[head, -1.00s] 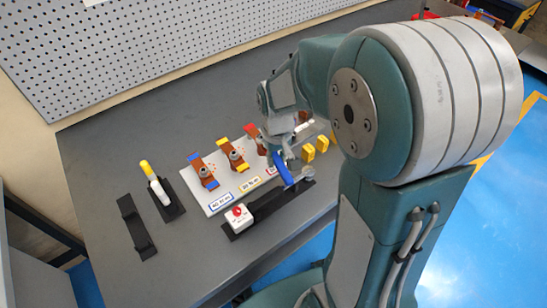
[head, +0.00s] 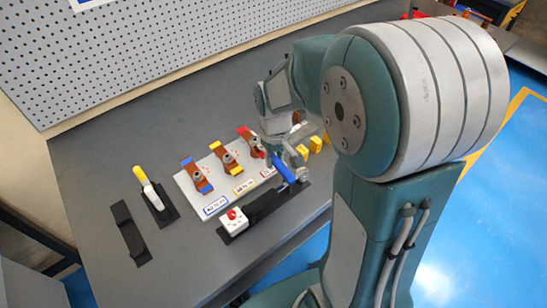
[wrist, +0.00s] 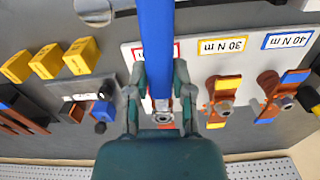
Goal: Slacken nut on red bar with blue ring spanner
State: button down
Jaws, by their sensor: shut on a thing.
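The blue ring spanner (wrist: 156,45) runs down the middle of the wrist view, with its near end between my fingers. Its blue handle also shows in the head view (head: 284,171). My gripper (wrist: 158,95) is shut on it, above the board at the red bar's station. The red bar (head: 248,138) shows beside my gripper in the head view. In the wrist view a nut (wrist: 163,117) shows just past the spanner's end, partly hidden by my fingers. I cannot tell whether the ring is around the nut.
The white board (head: 222,186) also carries yellow (head: 226,158) and blue (head: 196,177) marked bars. A black tray (head: 262,207) with a white red-knobbed box (head: 233,221) lies in front. Yellow blocks (wrist: 47,62) stand beside the board. A yellow-and-white tool (head: 145,182) stands at left; a pegboard rises behind.

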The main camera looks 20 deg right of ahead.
jog(key=shift+w+d+n, duration=0.1)
jog(key=shift+d+n, duration=0.4)
jog(key=shift+n, duration=0.1)
jog(key=shift+w+d+n, duration=0.2)
jog(key=shift+d+n, duration=0.25)
jog(key=shift+n, duration=0.15)
jog(key=shift+d, duration=0.1)
jog(key=shift+w+d+n, duration=0.25)
jog(key=shift+d+n, duration=0.1)
jog(key=shift+n, duration=0.25)
